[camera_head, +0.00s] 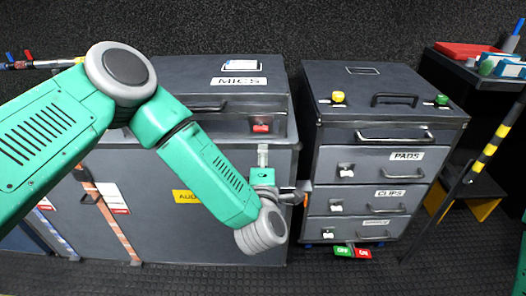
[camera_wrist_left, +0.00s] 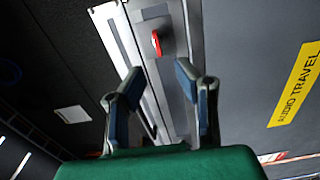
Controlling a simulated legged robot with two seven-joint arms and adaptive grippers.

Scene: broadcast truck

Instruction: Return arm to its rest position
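My left arm (camera_head: 215,175) is green and grey and reaches in from the left, bent downward in front of the grey MICS case. My left gripper (camera_head: 301,190) is small and partly hidden by its wrist, near the case's right front edge. In the left wrist view its two fingers stand apart, so the gripper (camera_wrist_left: 157,75) is open. Nothing is held between them. A red latch (camera_wrist_left: 156,43) on a grey metal strip shows beyond the fingers. My right gripper is not in view.
The MICS case (camera_head: 238,105) stands behind the left arm. A drawer cabinet (camera_head: 380,131) stands to its right, with its drawers closed. A black pole with yellow bands (camera_head: 478,163) leans at the right. The dark floor (camera_head: 330,275) in front has some free room.

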